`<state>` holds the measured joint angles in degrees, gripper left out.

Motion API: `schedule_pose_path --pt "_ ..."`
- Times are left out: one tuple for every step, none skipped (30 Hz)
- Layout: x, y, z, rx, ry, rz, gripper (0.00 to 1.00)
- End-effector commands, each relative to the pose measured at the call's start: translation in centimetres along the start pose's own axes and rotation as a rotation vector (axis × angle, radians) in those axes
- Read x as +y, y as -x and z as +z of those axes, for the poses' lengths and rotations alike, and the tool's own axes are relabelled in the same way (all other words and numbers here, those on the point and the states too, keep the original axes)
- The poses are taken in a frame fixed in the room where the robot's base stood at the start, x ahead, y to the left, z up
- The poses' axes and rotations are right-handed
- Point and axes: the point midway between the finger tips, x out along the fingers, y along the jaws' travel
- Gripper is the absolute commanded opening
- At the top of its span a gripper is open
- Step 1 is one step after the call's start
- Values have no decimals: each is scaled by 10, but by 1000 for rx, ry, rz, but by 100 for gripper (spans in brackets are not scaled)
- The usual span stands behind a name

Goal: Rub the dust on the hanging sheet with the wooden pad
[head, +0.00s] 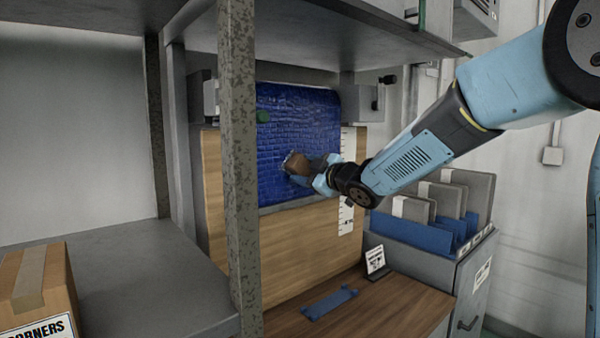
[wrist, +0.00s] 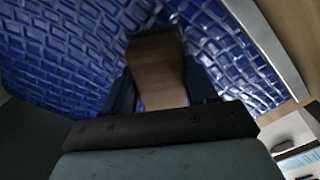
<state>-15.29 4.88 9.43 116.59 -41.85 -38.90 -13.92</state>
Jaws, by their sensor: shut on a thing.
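The hanging sheet (head: 285,115) is deep blue with a raised brick-like pattern and hangs in front of a wooden board. It also fills the upper part of the wrist view (wrist: 60,50). My gripper (head: 300,168) is at the lower right part of the sheet. It is shut on the wooden pad (head: 293,162), which shows brown between the fingers in the wrist view (wrist: 157,75). The pad is at or very near the sheet; I cannot tell whether it touches. A small green spot (head: 263,117) shows at the sheet's upper left. I cannot make out dust clearly.
A speckled grey post (head: 238,170) stands left of the sheet, under a grey shelf. A cardboard box (head: 38,290) sits at the lower left. A grey bin with folders (head: 430,240) stands at the right. A blue strip (head: 329,303) and small sign (head: 375,260) are on the wooden counter.

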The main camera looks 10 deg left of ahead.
Motion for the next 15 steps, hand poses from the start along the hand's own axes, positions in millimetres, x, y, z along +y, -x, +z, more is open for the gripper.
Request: schedule_pose_path --pt "2 0 3 -1 0 1 33" --pt "3 0 4 -1 0 1 33" --pt "4 0 5 0 1 0 33" --pt "5 0 5 0 1 0 33" --pt "5 0 5 0 1 0 33" --pt "5 0 6 1 1 0 33" --pt "6 0 6 0 1 0 33" --pt "6 0 7 0 1 0 33" --pt "8 0 8 0 1 1 33" --pt "9 0 9 0 0 1 33" --pt "10 0 11 0 0 1 33" --pt "12 -1 13 0 0 2 33" --pt "14 -1 14 0 0 2 33" --pt "15 -1 16 1 1 2 33" --pt "17 -1 18 1 1 1 33"
